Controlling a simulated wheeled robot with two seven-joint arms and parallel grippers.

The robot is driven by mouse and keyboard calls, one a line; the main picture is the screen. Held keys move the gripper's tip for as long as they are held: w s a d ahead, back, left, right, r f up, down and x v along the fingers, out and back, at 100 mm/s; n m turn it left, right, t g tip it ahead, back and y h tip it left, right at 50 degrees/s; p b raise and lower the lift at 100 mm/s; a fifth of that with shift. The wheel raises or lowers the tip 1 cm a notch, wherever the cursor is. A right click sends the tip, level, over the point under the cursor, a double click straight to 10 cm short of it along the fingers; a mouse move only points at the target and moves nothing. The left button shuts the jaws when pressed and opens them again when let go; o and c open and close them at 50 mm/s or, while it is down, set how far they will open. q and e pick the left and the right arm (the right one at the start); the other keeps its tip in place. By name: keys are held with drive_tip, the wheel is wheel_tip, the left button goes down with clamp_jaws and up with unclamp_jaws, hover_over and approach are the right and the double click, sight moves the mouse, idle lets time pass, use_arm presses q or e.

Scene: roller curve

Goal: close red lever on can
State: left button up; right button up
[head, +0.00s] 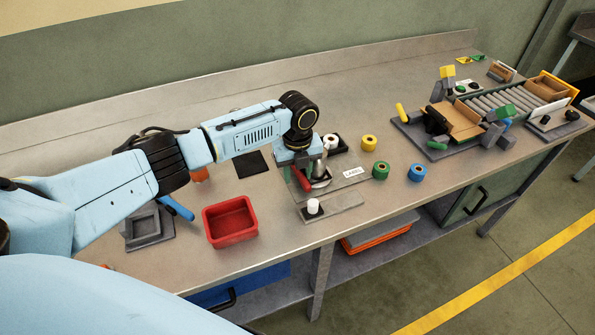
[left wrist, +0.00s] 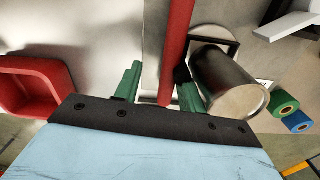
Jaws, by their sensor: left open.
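The red lever (head: 301,180) shows just below my left gripper in the head view. In the left wrist view the red lever (left wrist: 176,50) is a long bar running down from the top edge, its end between the green fingertips, nearer the right one. The metal can (left wrist: 228,84) lies just right of the lever there; in the head view the can (head: 321,168) is partly hidden behind the gripper. My left gripper (left wrist: 160,88) is open, with a gap between the left finger and the lever. Whether the right finger touches the lever I cannot tell. My right gripper is not in view.
A red bin (head: 230,240) stands left of the station. A grey block with a white cap (head: 313,206) is in front. Green (head: 380,171), blue (head: 416,173) and yellow (head: 369,143) rolls stand to the right. A roller conveyor (head: 497,100) is farther right.

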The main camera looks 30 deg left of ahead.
sight(297, 185)
use_arm(q)
wheel_tip(297, 185, up, 13)
drive_tip(key=p, duration=1)
idle(0.4)
